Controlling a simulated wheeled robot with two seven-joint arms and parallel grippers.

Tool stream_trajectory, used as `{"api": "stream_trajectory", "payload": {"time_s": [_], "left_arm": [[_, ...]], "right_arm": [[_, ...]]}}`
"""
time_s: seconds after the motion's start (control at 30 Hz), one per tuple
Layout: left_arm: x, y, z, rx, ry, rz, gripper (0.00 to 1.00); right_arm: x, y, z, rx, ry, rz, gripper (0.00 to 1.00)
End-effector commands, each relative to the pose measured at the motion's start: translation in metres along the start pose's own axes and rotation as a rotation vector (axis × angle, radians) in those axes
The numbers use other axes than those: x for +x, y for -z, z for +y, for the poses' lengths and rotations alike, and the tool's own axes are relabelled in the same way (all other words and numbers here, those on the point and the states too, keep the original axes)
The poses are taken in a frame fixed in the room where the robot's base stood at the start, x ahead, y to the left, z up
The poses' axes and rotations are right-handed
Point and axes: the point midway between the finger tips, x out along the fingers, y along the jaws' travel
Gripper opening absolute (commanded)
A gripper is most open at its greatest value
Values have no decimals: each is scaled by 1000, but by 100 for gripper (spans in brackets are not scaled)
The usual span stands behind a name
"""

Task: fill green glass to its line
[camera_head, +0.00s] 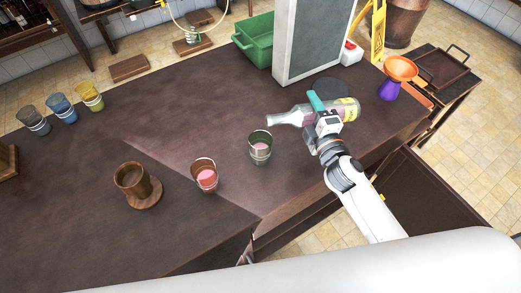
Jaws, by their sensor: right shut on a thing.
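The green glass (260,155) stands upright on the dark counter, with pink liquid showing inside and a pale band around its lower part. My right gripper (318,106) is shut on a clear bottle (346,109) with a yellowish label. The bottle lies nearly level, its neck pointing left. Its mouth appears above and slightly right of the green glass; no stream of liquid can be made out. How the liquid sits against the line is too small to tell. My left gripper is not in view.
A reddish glass (204,176) with pink liquid and a wooden mug (137,187) stand to the left. Grey, blue and yellow glasses (61,108) stand at the far left edge. A grey panel (313,42), green bin (256,41) and orange funnel (401,69) are behind.

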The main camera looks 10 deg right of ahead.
Motion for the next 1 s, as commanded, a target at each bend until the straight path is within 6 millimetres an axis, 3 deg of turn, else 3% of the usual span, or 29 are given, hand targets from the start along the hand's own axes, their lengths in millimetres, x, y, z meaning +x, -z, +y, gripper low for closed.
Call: {"api": "stream_trajectory", "payload": {"time_s": [0.37, 0.7, 1.0], "left_arm": [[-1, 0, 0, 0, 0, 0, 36], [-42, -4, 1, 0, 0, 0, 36], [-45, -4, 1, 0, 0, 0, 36]], "right_arm": [[0, 0, -3, 3, 3, -1, 11], [0, -10, -45, 276, 2, -1, 11], [0, -12, -48, 350, 2, -2, 11]]}}
